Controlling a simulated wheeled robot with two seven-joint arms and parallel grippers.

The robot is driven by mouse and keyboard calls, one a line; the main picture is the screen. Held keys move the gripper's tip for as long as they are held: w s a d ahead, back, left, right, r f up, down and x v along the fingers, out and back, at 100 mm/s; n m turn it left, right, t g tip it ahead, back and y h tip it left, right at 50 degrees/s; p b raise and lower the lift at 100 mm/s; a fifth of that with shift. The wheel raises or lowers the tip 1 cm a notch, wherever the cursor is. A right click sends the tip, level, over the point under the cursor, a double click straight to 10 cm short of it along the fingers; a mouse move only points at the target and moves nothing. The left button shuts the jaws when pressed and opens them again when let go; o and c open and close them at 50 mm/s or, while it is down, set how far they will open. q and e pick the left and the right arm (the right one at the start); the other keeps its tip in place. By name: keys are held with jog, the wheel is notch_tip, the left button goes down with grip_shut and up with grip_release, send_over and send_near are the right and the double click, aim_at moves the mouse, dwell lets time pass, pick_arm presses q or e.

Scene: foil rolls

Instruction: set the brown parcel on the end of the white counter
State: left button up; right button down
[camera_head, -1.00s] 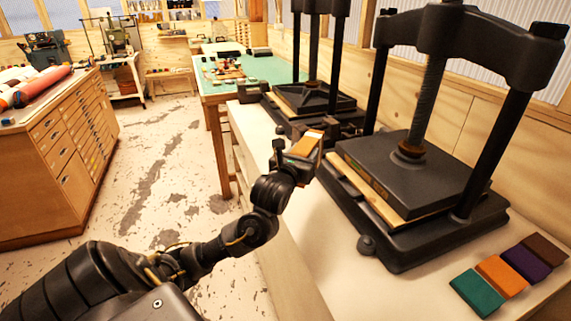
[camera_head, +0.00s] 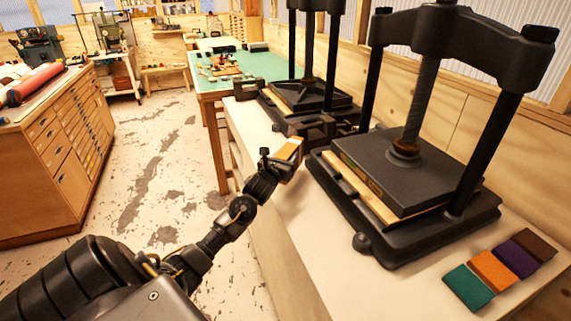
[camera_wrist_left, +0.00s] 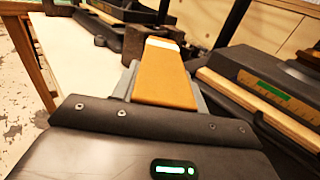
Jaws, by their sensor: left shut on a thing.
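The brown parcel (camera_head: 289,150), orange-brown with a white band near its far end, is between the jaws of my left gripper (camera_head: 281,161). The wrist view shows the parcel (camera_wrist_left: 165,80) sticking out ahead of the grey jaws (camera_wrist_left: 128,82), which are shut on it. The near end of the parcel is hidden by the gripper. The white counter (camera_head: 300,228) runs along the right side. The parcel appears over the counter, near its left edge and before the far press; I cannot tell whether it touches. My right gripper is not in view.
A black screw press (camera_head: 410,185) stands on the counter, right of the parcel, with a second press (camera_head: 312,95) beyond. Coloured swatches (camera_head: 492,272) lie at the near end. A green-topped table (camera_head: 225,75) stands farther back. A wooden drawer cabinet (camera_head: 65,160) is across the floor.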

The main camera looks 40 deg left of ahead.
pick_arm(q)
jog(key=shift+w+a+f, duration=0.1)
jog(key=shift+a+f, duration=0.15)
jog(key=shift+f, duration=0.05)
notch_tip(320, 180, down, 2)
jog(key=shift+f+p, duration=0.1)
jog(key=shift+p, duration=0.6)
jog(key=shift+f, duration=0.25)
jog(key=shift+f, duration=0.2)
jog(key=o, duration=1.4)
jog(key=shift+d, duration=0.1)
jog(key=shift+r, duration=0.1)
